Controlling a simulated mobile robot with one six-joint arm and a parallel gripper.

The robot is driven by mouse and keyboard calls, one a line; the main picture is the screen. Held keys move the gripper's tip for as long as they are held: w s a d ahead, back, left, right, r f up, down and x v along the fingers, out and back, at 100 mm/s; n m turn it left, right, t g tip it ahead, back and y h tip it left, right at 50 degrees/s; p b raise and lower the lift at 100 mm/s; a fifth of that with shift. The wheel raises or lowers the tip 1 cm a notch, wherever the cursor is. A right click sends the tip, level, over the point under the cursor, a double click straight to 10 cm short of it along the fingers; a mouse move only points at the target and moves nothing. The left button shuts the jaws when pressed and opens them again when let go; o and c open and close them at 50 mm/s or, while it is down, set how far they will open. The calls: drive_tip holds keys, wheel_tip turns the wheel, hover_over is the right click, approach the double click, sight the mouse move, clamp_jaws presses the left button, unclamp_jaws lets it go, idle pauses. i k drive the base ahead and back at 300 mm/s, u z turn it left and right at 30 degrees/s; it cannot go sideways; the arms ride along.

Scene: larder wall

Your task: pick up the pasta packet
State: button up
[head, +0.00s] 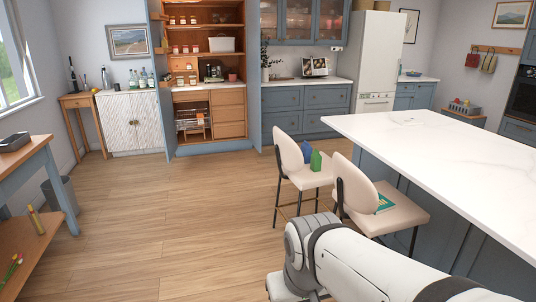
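No packet in the head view can be clearly read as pasta. A small blue packet-like thing (306,151) stands on the seat of the farther cream stool, with a green one (316,161) beside it; both are too small to identify. The open larder (210,85) at the back wall holds jars and other goods on its shelves, also too small to tell apart. My arm reaches in from the bottom right, well short of the larder. My gripper is not visible.
A white-topped island (440,150) fills the right, with the farther stool (291,158) and a nearer stool (358,190) along its side. A wooden side table (27,165) and a grey bin (68,190) stand at left. The wooden floor (170,220) between is clear up to the larder.

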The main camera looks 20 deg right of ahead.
sight(306, 149)
drive_tip(key=u, duration=0.45)
drive_tip(key=k, duration=0.75)
drive_tip(key=u, duration=0.9)
drive_tip(key=k, duration=0.6)
drive_tip(key=u, duration=0.15)
drive_tip(key=i, duration=1.8)
drive_tip(key=z, duration=0.6)
drive_tip(key=i, duration=1.8)
drive_tip(key=z, duration=0.5)
drive_tip(key=i, duration=1.6)
drive_tip(key=z, duration=0.55)
drive_tip(key=i, duration=1.6)
drive_tip(key=z, duration=1.05)
drive_tip(key=i, duration=1.25)
drive_tip(key=z, duration=1)
